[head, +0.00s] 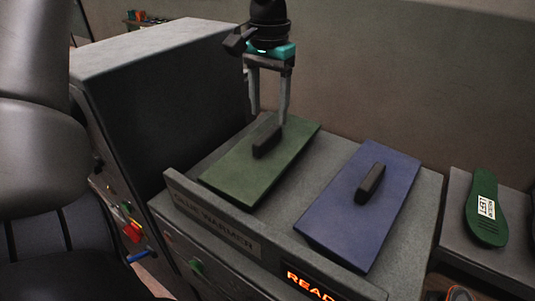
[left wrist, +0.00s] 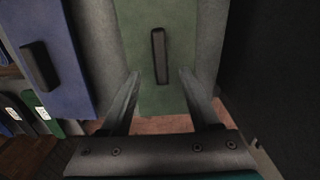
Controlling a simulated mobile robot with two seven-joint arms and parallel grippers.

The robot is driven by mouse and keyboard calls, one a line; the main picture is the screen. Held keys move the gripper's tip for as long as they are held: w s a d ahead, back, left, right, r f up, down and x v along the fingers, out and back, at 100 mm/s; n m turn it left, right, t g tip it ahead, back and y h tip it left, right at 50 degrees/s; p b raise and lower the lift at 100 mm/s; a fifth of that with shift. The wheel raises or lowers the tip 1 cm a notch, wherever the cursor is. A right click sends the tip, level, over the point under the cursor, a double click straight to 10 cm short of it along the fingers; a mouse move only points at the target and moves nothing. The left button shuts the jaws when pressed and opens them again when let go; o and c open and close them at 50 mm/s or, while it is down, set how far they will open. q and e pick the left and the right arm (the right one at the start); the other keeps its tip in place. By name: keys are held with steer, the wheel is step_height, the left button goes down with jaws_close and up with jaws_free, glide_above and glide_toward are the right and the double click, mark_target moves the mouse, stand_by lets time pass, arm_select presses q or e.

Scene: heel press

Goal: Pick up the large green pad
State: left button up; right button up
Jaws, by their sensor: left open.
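The large green pad (head: 235,182) lies flat on the grey top of the glue warmer, with a black bar handle (head: 266,141) standing on it. My left gripper (head: 268,115) points down over the far part of the pad, close to the handle. Its fingers are apart with nothing held. In the left wrist view the green pad (left wrist: 145,20) lies between and beyond the open fingers (left wrist: 160,74), and its handle (left wrist: 159,55) lines up with the gap between them. Whether the fingertips reach down to the handle's height is unclear. My right gripper is not in view.
A blue pad (head: 345,222) with a black handle (head: 370,183) lies right of the green one. A tall dark housing (head: 170,110) stands at the left. A raised front lip (head: 215,222) edges the warmer. A green insole (head: 484,226) lies on a grey surface at the right.

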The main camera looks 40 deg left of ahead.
mark_target(268, 133)
arm_select(q)
step_height(268, 133, down, 5)
steer(key=shift+s+f, duration=0.1)
steer(key=shift+s, duration=0.05)
steer(key=shift+c, duration=0.2)
jaws_close()
stand_by(0.3)
stand_by(0.9)
